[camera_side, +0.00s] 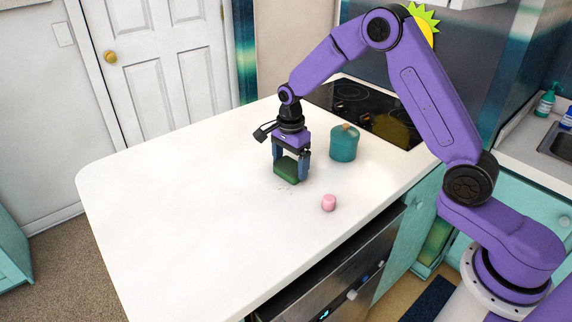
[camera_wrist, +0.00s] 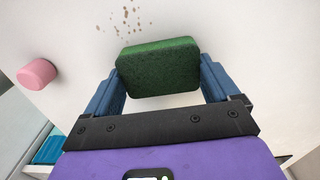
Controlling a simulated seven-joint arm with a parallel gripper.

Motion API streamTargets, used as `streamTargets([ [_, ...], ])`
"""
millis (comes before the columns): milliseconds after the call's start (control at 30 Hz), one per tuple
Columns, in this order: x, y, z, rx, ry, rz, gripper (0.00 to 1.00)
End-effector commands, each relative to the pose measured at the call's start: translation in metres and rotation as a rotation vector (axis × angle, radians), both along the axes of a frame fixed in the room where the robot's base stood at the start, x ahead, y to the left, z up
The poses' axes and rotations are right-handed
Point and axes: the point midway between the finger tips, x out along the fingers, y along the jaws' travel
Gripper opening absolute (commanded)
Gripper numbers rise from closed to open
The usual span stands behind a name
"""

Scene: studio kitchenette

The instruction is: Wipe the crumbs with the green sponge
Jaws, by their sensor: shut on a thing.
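The green sponge (camera_side: 288,170) is held between the two blue fingers of my gripper (camera_side: 290,163), low over the white counter. In the side view I cannot tell whether the sponge touches the counter. The wrist view shows the sponge (camera_wrist: 159,68) with my gripper's fingers (camera_wrist: 161,85) against its left and right ends. Brown crumbs (camera_wrist: 126,17) lie scattered on the counter just beyond the sponge's upper left edge in the wrist view. In the side view the crumbs (camera_side: 286,185) are small specks just in front of the sponge.
A pink cylinder (camera_side: 328,203) stands on the counter (camera_side: 190,200) near the sponge; it also shows in the wrist view (camera_wrist: 37,74). A teal lidded pot (camera_side: 343,144) stands right of my gripper, by the black cooktop (camera_side: 366,112). The counter's left part is clear.

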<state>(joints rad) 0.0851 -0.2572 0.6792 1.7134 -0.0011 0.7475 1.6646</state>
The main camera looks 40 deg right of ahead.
Motion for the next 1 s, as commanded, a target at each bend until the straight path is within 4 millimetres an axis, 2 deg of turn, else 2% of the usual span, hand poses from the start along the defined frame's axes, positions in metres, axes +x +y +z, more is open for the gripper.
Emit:
streamTargets([
  [767, -0.073, 0.002, 0.0, 0.0, 0.005, 0.002, 0.64],
  [833, -0.071, 0.002, 0.004, 0.0, 0.002, 0.002, 0.64],
  [900, -0.071, 0.002, 0.023, 0.001, -0.003, 0.002, 0.64],
  [1000, -0.072, 0.002, 0.029, 0.0, 0.001, 0.002, 0.64],
])
